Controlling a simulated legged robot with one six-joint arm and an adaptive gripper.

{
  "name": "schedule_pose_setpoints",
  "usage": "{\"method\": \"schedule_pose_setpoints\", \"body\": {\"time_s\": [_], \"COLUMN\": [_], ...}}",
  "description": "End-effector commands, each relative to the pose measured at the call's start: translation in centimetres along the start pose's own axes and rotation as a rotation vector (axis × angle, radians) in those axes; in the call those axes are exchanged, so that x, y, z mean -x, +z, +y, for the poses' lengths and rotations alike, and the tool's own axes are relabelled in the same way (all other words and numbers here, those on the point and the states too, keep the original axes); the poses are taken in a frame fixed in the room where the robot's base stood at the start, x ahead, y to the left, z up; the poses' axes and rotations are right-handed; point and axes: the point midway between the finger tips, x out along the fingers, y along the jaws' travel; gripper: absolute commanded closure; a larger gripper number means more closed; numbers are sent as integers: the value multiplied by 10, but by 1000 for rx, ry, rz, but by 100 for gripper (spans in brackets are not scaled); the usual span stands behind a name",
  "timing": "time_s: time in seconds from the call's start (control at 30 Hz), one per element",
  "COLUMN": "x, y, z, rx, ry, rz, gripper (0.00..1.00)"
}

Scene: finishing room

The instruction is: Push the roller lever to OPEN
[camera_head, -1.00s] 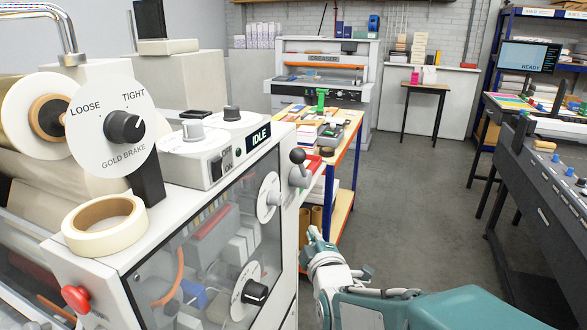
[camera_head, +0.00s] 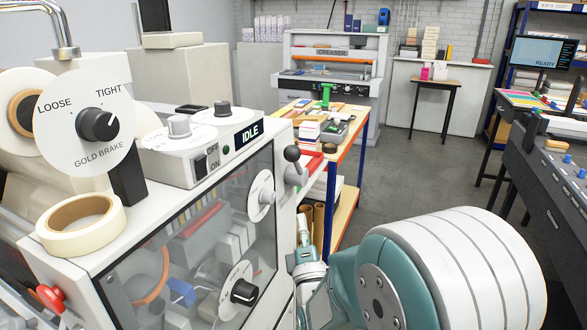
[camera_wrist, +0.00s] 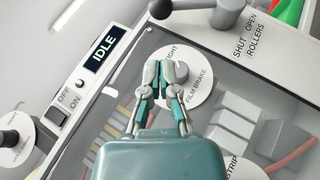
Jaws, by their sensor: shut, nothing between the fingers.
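The roller lever (camera_head: 294,165) is a grey crank with a black ball knob on the right end of the white machine. In the wrist view the lever (camera_wrist: 202,6) lies along the top edge, its ball at the left and its hub at the right. The labels "SHUT", "OPEN" and "ROLLERS" (camera_wrist: 253,38) are printed beside the hub. My gripper (camera_wrist: 162,72) is shut and empty, seen over the "FILM BRAKE" dial (camera_wrist: 188,78), below the lever and apart from it in the picture. In the head view my gripper (camera_head: 303,228) is small and partly hidden by my arm.
The machine's display (camera_head: 249,134) reads "IDLE"; an OFF/ON switch (camera_head: 200,164) is beside it. A gold brake knob (camera_head: 98,124) and tape roll (camera_head: 82,222) are at left. A cluttered wooden table (camera_head: 345,135) stands behind the lever. Grey floor is open at right.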

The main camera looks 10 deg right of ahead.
Motion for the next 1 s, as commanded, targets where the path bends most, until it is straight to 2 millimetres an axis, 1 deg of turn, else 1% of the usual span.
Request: {"method": "schedule_pose_setpoints", "body": {"time_s": [0.17,0.27,0.8,0.9,1.0], "x": [-4,-16,-114,-128,-136], "y": [1,2,1,1,1], "z": [0,0,-1,-1,0], "rx": [-1,-2,-1,-2,-2], "ry": [1,1,0,-1,-2], "rz": [-1,-3,-1,-1,-1], "gripper": [100,100,100,100,100]}}
